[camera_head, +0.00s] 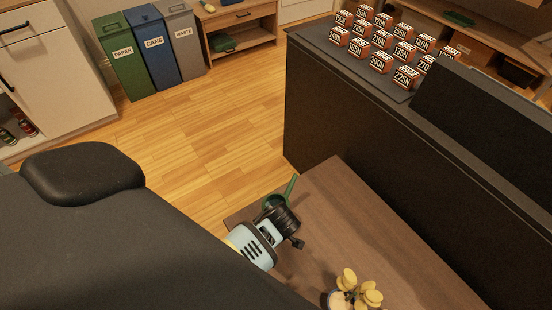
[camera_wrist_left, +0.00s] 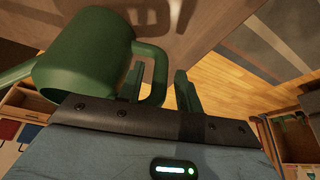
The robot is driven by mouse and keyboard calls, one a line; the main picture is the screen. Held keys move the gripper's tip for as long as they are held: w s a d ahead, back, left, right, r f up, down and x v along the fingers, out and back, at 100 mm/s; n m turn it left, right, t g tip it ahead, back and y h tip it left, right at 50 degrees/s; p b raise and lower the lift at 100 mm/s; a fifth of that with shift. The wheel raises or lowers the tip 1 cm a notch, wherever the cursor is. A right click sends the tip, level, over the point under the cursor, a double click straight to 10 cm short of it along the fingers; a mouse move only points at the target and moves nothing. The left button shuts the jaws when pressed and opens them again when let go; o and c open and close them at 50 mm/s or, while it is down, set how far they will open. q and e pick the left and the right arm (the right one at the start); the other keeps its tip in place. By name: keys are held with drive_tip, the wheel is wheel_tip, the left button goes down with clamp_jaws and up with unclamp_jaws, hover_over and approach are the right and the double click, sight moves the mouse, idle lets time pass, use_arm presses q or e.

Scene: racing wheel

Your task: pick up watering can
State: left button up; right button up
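The green watering can (camera_head: 272,201) is on the near wooden table, close to its left corner. My left gripper (camera_head: 285,222) hides part of it in the head view, and its spout points up and away. In the left wrist view the can's body (camera_wrist_left: 85,55) is at upper left, with its loop handle (camera_wrist_left: 159,72) to the right. My left gripper (camera_wrist_left: 160,88) is open. Its two fingers stand apart on either side of the handle's outer bar, with a visible gap. My right gripper is not in view.
A pot with yellow flowers (camera_head: 355,290) stands near the front of the wooden table (camera_head: 350,220). A dark counter (camera_head: 370,150) with several labelled boxes rises behind the table. Paper, cans and waste bins (camera_head: 153,45) stand far left. The middle of the table is clear.

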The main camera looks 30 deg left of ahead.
use_arm(q)
clamp_jaws()
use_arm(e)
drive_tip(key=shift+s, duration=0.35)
